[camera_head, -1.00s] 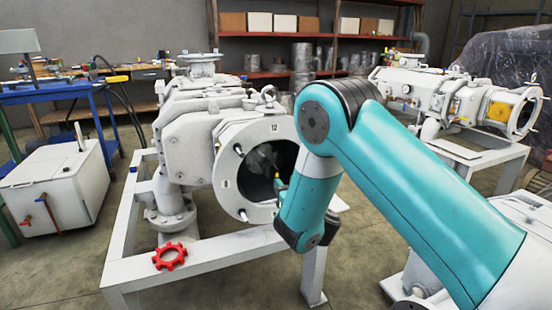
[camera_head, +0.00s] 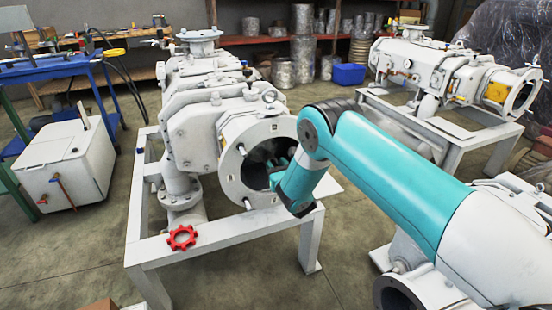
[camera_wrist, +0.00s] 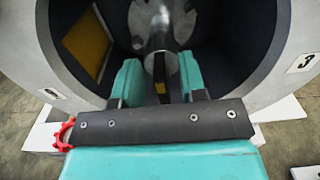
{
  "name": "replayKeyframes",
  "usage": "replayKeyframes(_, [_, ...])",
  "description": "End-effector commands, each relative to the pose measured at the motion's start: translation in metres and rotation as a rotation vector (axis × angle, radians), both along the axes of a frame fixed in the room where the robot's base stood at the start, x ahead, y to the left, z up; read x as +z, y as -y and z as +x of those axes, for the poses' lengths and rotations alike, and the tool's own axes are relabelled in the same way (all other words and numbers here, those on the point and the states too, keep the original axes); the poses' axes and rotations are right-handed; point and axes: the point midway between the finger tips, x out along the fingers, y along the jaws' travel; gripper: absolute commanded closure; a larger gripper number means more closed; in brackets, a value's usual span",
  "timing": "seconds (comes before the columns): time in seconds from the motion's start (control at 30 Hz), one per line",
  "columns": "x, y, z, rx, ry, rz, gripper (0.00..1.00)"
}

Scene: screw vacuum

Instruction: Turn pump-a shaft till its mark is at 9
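The pump with the open round flange (camera_head: 229,170) stands on a white frame at the centre left in the head view. I take it as pump-a. In the wrist view its grey shaft (camera_wrist: 159,42) runs down the middle of the dark bore. A small yellow patch (camera_wrist: 160,88) shows on the dark part near its end. My gripper (camera_wrist: 157,78) reaches into the bore, its two teal fingers on either side of the shaft end. The fingers look apart, with narrow gaps beside the shaft. A plate reading 3 (camera_wrist: 305,63) is on the flange's right; the left plate (camera_wrist: 52,93) is unclear.
A red handwheel (camera_head: 182,238) sits below the flange. A second pump (camera_head: 440,70) stands at the back right, a white tank (camera_head: 65,165) at the left. Open floor lies in front of the frame.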

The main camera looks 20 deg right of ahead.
Motion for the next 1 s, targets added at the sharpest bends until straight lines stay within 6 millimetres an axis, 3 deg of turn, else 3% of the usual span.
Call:
replayKeyframes(0.37, [-0.0004, -0.001, 0.0025, 0.002, 0.0, 0.0, 0.62])
replayKeyframes(0.53, [-0.0002, -0.001, 0.0025, 0.002, 0.0, 0.0, 1.0])
replayKeyframes(1.0, [0.0004, 0.0003, 0.0026, 0.002, -0.007, 0.074, 1.0])
